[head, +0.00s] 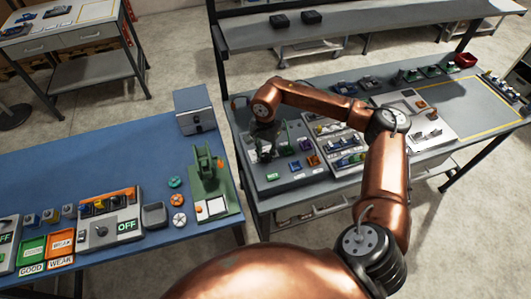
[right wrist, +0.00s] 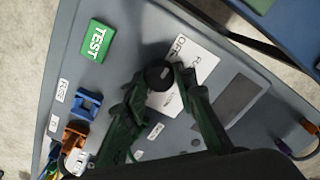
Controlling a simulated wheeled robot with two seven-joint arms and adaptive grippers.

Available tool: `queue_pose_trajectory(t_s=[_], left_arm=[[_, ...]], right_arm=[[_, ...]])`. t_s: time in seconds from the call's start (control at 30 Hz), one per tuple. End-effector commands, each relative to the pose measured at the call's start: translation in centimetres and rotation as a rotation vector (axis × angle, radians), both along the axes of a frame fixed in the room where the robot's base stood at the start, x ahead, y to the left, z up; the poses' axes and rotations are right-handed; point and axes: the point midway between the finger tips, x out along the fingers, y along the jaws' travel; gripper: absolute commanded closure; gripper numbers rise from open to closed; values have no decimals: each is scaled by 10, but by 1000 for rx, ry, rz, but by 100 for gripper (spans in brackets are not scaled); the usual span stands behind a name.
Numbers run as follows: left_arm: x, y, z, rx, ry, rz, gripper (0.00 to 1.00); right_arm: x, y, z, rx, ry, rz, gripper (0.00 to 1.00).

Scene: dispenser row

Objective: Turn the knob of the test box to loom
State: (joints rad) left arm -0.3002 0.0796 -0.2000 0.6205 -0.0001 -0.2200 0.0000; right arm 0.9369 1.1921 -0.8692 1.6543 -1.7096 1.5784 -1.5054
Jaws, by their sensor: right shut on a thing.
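The test box is a grey panel (head: 262,183) on the right-hand bench, with a green TEST button (right wrist: 96,43) on it. Its dark round knob (right wrist: 158,73) sits on a white label card (right wrist: 201,58) in the right wrist view. OFF can be read on the card; its other words are turned and partly hidden, and the knob's pointing direction is unclear. My right gripper (right wrist: 164,84) is shut on the knob, with dark green fingers at its sides. In the head view the right gripper (head: 264,151) is over the box and hides the knob. My left gripper is out of view.
Blue and orange sockets (right wrist: 88,103) sit on the panel near the fingers. A tray of parts (head: 337,140) stands right of the box, under my right arm. A blue table (head: 110,165) at left holds a grey box (head: 194,110) and a green press (head: 208,175).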

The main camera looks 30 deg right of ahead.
Motion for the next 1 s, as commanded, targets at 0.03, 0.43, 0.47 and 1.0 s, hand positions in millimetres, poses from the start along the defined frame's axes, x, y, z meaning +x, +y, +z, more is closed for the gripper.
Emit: queue_pose_trajectory(t_s=[0.03,0.43,0.47,1.0], left_arm=[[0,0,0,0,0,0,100],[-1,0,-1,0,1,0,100],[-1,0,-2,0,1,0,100],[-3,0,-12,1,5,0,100]], right_arm=[[0,0,0,0,0,0,91],[0,0,0,0,0,-32,99],[0,0,0,0,0,-43,99],[1,0,0,0,-2,-461,99]])
